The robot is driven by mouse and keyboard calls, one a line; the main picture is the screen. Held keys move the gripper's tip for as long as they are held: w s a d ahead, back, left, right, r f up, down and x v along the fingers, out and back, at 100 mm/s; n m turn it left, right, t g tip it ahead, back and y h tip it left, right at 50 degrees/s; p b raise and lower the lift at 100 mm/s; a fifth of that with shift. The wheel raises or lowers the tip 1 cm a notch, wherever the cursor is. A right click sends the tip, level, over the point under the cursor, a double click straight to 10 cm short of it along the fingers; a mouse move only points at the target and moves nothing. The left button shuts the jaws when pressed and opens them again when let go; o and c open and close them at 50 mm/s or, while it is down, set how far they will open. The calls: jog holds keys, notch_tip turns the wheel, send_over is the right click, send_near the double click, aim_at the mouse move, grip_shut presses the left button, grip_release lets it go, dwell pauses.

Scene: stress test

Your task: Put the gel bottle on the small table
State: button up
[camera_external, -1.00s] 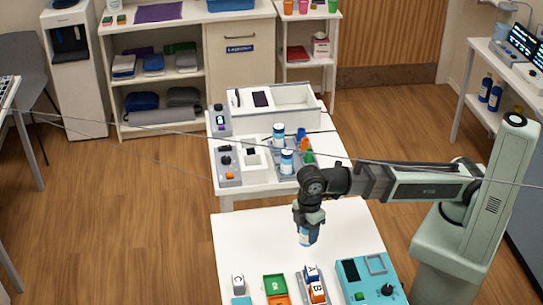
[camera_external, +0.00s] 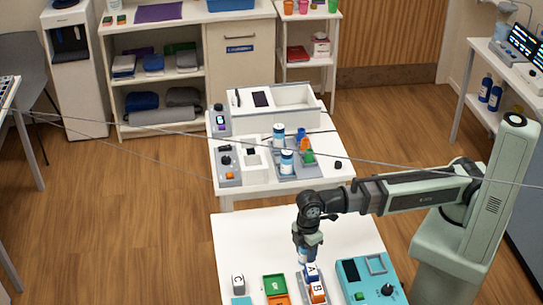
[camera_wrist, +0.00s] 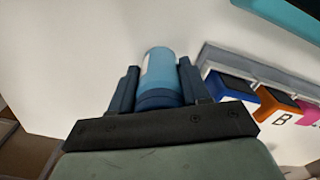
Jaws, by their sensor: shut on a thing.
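My gripper (camera_external: 306,250) is shut on a blue and white bottle (camera_external: 303,259), which looks like the gel bottle. In the wrist view the bottle's light blue body (camera_wrist: 160,68) stands between the two dark fingers (camera_wrist: 157,84). In the external view most of the bottle is hidden by the gripper. It is over the near white table (camera_external: 245,236), just behind the lettered blocks; I cannot tell whether it touches the tabletop. Two similar blue and white bottles, one farther (camera_external: 279,134) and one nearer (camera_external: 287,161), stand on the white table behind.
A grey rack with lettered blocks (camera_external: 314,283) lies right beside the bottle. A teal device (camera_external: 368,281) is to its right. A green and orange tray (camera_external: 275,286) and a C block (camera_external: 238,284) are to the left. The back left of the near table is clear.

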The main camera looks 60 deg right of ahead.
jog(key=shift+f, duration=0.1)
jog(key=o, duration=1.1)
jog(key=shift+o, duration=0.2)
notch_tip(320, 180, up, 11)
jog(key=shift+r, duration=0.2)
jog(key=shift+o, duration=0.3)
jog(key=shift+r, duration=0.45)
